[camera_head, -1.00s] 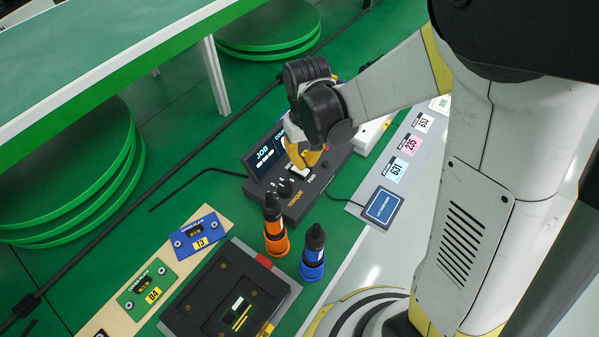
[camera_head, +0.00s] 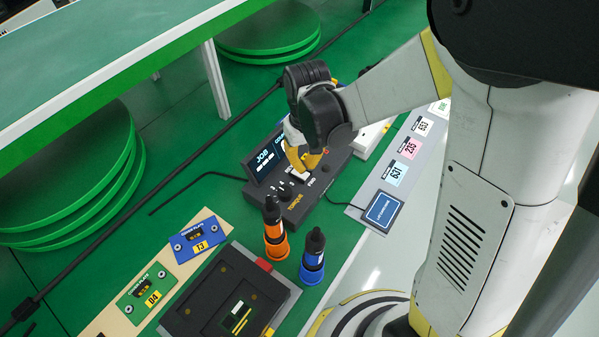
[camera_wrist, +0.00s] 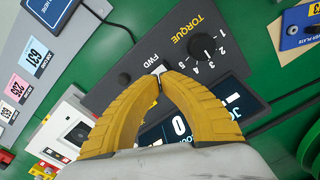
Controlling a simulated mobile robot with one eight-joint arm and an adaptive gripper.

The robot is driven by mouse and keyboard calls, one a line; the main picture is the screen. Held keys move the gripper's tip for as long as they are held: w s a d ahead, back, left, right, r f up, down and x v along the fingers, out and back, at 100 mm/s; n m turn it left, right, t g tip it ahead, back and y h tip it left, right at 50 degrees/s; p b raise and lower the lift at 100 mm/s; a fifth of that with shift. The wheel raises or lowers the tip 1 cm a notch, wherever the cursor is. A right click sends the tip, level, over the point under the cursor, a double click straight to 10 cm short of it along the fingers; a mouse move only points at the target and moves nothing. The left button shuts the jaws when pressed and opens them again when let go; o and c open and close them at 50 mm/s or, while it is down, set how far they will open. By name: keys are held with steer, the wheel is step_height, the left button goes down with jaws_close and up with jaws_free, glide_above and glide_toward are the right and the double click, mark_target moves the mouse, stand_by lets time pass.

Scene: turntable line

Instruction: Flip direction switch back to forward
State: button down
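The dark torque controller box (camera_head: 312,190) stands on the green surface and also shows in the wrist view (camera_wrist: 128,52). The direction switch (camera_wrist: 158,70) sits beside the FWD label, at my fingertips. Its lever is mostly covered, so I cannot tell which way it points. My gripper (camera_wrist: 158,78) has yellow fingers that arch over the box, with tips close together at the switch. In the head view my gripper (camera_head: 304,170) is low over the box's small white switch plate. The fingertips look shut; I cannot tell whether they touch the lever.
A round torque knob (camera_wrist: 201,46) and another dark knob (camera_wrist: 106,73) flank the switch. A tilted display (camera_head: 270,157) stands at the box's back. An orange driver (camera_head: 275,232) and a blue driver (camera_head: 313,258) stand in front. A dark fixture (camera_head: 190,310) lies nearer.

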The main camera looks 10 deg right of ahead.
mark_target(305, 175)
steer(key=shift+f+b, duration=1.4)
steer(key=shift+f, duration=0.25)
stand_by(0.9)
steer(key=shift+r+p, duration=2.7)
steer(key=shift+r, duration=0.85)
steer(key=shift+d+r, duration=0.15)
steer(key=shift+r, duration=0.2)
steer(key=s+d+r+m+t, duration=0.1)
steer(key=s+d+r+t, duration=0.2)
steer(key=r, duration=0.4)
steer(key=s+d+r+m+t, duration=0.2)
steer(key=s+d+r+t, duration=0.2)
steer(key=s+d+r, duration=0.2)
steer(key=shift+s+r, duration=0.6)
steer(key=shift+s, duration=0.4)
steer(key=shift+w, duration=0.1)
